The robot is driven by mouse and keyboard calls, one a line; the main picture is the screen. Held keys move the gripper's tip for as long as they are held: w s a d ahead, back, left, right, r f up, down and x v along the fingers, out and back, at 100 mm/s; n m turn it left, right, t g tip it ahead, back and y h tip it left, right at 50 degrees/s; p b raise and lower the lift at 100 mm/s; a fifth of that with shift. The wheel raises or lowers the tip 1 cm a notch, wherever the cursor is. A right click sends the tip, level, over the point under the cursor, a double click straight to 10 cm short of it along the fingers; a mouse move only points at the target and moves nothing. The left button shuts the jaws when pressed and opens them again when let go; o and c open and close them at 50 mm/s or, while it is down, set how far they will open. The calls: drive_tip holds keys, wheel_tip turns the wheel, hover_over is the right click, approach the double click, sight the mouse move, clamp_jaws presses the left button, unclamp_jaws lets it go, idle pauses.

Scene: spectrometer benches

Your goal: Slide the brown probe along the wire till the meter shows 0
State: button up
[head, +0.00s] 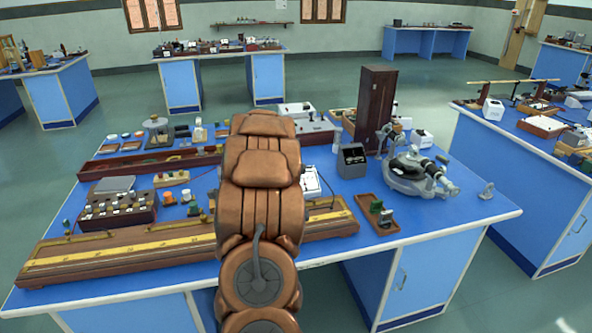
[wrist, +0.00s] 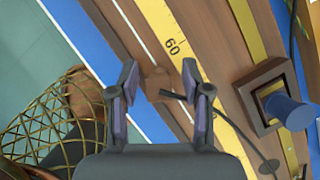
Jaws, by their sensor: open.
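A long wooden wire board (head: 125,254) with a yellow scale lies along the front of the blue bench. In the wrist view, its yellow scale (wrist: 165,22) shows the number 60, and a thin pale line runs along the wood beside it. A small brown block, seemingly the probe (wrist: 153,86), sits between my fingertips, with a thin dark piece at its right. My gripper (wrist: 160,80) is open around it, with gaps visible on both sides. In the head view, my arm hides the gripper, the probe and part of the board. I cannot make out a meter reading.
In the wrist view, a blue cylinder (wrist: 290,110) and a square brown frame (wrist: 265,95) stand to the right, near dark leads. In the head view, a dark resistance box (head: 118,208) and a small wooden tray (head: 377,214) stand on the bench. The bench's front right is clear.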

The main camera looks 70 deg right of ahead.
drive_tip(key=v, duration=1.1)
drive_tip(key=shift+s+r, duration=0.2)
drive_tip(key=shift+r, duration=0.05)
drive_tip(key=w+a+r+n+g+y, duration=0.1)
drive_tip(key=a+r+n+g, duration=0.15)
drive_tip(key=a+n, duration=0.85)
drive_tip(key=w+a+r+n+g+y, duration=0.1)
drive_tip(key=w+a+r+n, duration=0.3)
drive_tip(key=a, duration=1.3)
drive_tip(key=s+a+n+g+h, duration=0.1)
drive_tip(key=s+a+n, duration=0.7)
drive_tip(key=s+n, duration=0.2)
drive_tip(key=s+a+n+g+h, duration=0.1)
drive_tip(key=s+a+n, duration=0.7)
drive_tip(key=s+n, duration=0.2)
drive_tip(key=shift+s+a+f+g, duration=0.2)
drive_tip(key=shift+s+f+g, duration=0.15)
drive_tip(key=shift+s+f, duration=0.1)
